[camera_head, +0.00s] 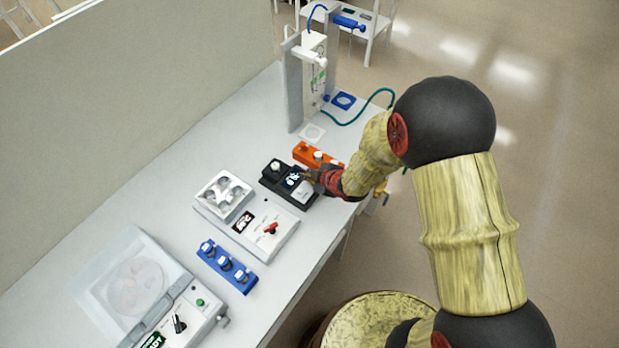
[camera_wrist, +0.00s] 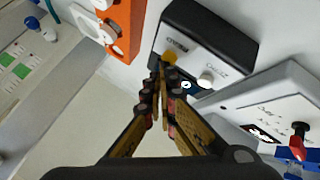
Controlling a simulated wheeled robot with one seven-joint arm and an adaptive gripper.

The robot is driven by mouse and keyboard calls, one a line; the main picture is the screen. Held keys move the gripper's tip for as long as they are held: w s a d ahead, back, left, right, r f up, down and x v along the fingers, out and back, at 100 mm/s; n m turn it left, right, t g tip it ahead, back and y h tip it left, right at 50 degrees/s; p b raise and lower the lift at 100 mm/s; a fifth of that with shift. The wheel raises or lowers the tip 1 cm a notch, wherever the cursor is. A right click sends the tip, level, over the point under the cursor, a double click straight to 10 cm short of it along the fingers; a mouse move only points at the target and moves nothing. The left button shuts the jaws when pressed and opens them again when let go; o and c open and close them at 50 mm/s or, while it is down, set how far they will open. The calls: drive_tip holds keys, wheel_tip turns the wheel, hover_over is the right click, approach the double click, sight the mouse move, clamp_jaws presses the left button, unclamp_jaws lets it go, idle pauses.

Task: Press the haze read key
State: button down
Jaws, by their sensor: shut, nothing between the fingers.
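A black instrument with a pale grey front panel (camera_head: 304,192) stands on the bench, and it fills the upper middle of the wrist view (camera_wrist: 222,38). Its panel carries small labels, a pale round knob or button (camera_wrist: 206,79) and a small yellow round key (camera_wrist: 170,58). My gripper (camera_head: 314,178) is over the instrument's right side. In the wrist view my gripper (camera_wrist: 161,72) is shut and empty, its tips right beside the yellow key. I cannot tell whether they touch it.
An orange block with knobs (camera_head: 318,156) stands just behind the instrument. A white console with a red knob (camera_head: 262,226) is in front of it. A blue block with several knobs (camera_head: 227,266) is nearer. A tall stand with a green hose (camera_head: 311,75) is at the back.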

drive_tip(key=shift+r, duration=0.55)
drive_tip(key=shift+r+p, duration=0.1)
drive_tip(key=shift+p, duration=0.2)
drive_tip(key=shift+r+p, duration=1.8)
drive_tip(key=shift+r, duration=0.65)
